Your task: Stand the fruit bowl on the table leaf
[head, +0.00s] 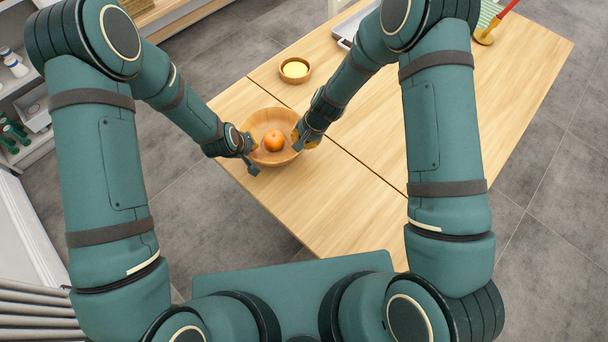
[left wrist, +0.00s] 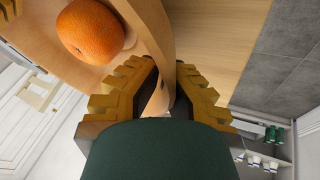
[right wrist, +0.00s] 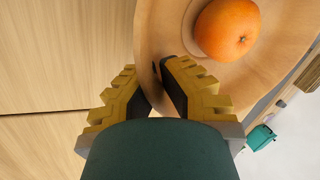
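The fruit bowl (head: 259,122) is round, light wood and upright, with an orange (head: 275,141) inside. It is over the table leaf (head: 320,205), the near left part of the table; I cannot tell whether its base touches the wood. My left gripper (head: 251,146) is at the bowl's left side. In the left wrist view its fingers (left wrist: 168,72) close on the bowl wall (left wrist: 150,22) from both sides. My right gripper (head: 298,137) is at the right side. In the right wrist view its fingers (right wrist: 150,68) pinch the wall (right wrist: 150,30), one inside and one outside.
A small wooden bowl with yellow contents (head: 295,69) stands behind the fruit bowl, across the seam. A grey tray (head: 347,36), partly hidden by my right arm, and a red-handled item (head: 487,36) lie farther back. The leaf's right part is clear. Shelves (head: 30,105) stand at left.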

